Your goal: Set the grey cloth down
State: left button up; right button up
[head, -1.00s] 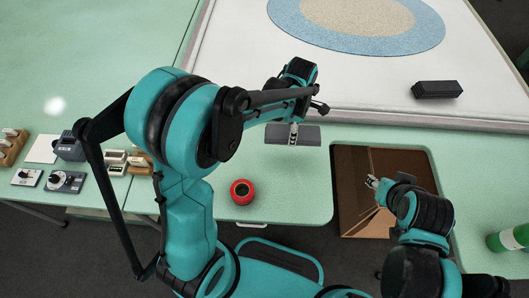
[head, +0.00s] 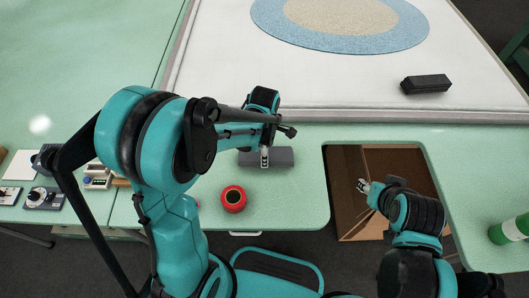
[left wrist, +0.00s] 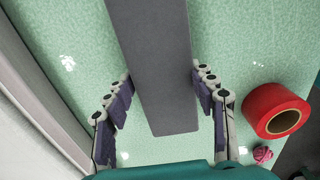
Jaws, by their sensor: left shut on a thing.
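The grey cloth (head: 283,157) is a flat dark grey strip over the green table, left of the box opening. My left gripper (head: 265,157) is shut on it near its middle in the head view. In the left wrist view the cloth (left wrist: 155,55) runs between the two finger sets of the gripper (left wrist: 163,95). I cannot tell whether the cloth touches the table. My right gripper (head: 362,186) is over the brown box and holds nothing visible; its fingers are too small to read.
A red roll (head: 233,199) stands in front of the cloth; a small pink ball (left wrist: 263,153) lies by it. The brown cardboard box (head: 345,215) sits in the table cutout. The white framed surface with a blue and beige oval (head: 340,30) and a black block (head: 426,84) lies behind.

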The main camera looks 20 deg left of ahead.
pick_arm(q)
jog(key=shift+f, duration=0.2)
jog(key=o, duration=1.2)
jog(key=shift+r, duration=0.1)
jog(key=shift+r, duration=0.2)
notch_tip(320, 180, up, 11)
jog(key=p, duration=0.5)
jog(key=s+a+r+m+t, duration=0.1)
jog(key=s+r+m+t, duration=0.1)
jog(key=m, duration=0.5)
jog(key=s+a+r+m+t, duration=0.1)
jog(key=s+r+m+t, duration=0.1)
jog(key=s+m, duration=0.3)
jog(key=s+a+r+m+t, duration=0.2)
jog(key=s+r+m+t, duration=0.1)
jog(key=m, duration=0.6)
jog(key=shift+s+r, duration=0.2)
jog(key=shift+s, duration=0.15)
